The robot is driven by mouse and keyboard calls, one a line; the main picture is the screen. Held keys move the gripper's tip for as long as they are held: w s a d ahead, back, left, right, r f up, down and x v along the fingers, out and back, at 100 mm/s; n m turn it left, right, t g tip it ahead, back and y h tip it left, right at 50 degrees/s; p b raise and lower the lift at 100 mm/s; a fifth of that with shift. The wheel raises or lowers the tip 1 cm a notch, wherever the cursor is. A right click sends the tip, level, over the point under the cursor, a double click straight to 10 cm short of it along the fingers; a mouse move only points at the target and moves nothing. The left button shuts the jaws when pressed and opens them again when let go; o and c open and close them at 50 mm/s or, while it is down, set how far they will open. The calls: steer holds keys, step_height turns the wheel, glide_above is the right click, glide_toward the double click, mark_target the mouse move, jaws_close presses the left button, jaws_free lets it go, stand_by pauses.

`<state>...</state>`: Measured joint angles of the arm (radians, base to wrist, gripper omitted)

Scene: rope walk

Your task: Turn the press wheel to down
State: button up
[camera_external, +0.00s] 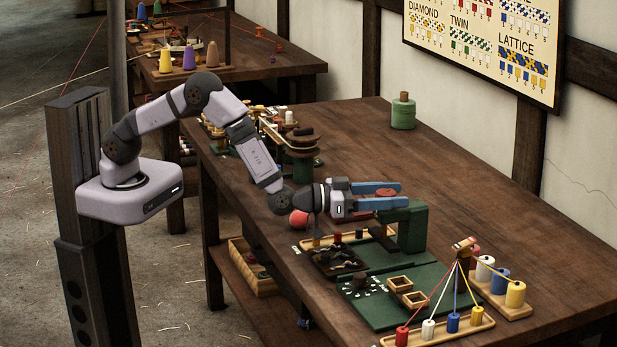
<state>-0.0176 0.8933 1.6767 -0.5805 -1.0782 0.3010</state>
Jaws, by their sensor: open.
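The green press (412,230) stands on the bench at the middle right. A dark red disc, which looks like the press wheel (386,193), shows at its top. My gripper (403,194) reaches in from the left with its two blue fingers apart. The fingers lie on either side of the disc in this view, and part of the disc is hidden by them. I cannot tell whether they touch it. The wheel's setting is not readable here.
Near the press are a wooden tray (312,243) and a green board (440,280) with small wooden boxes. A strand stand with coloured bobbins (480,318) is at the front right. A green jar (403,113) stands behind. The bench's back right is clear.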

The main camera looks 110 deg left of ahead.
steer(key=b+v, duration=0.1)
steer(key=v, duration=0.3)
steer(key=shift+s+d, duration=0.15)
steer(key=shift+s, duration=0.1)
stand_by(0.3)
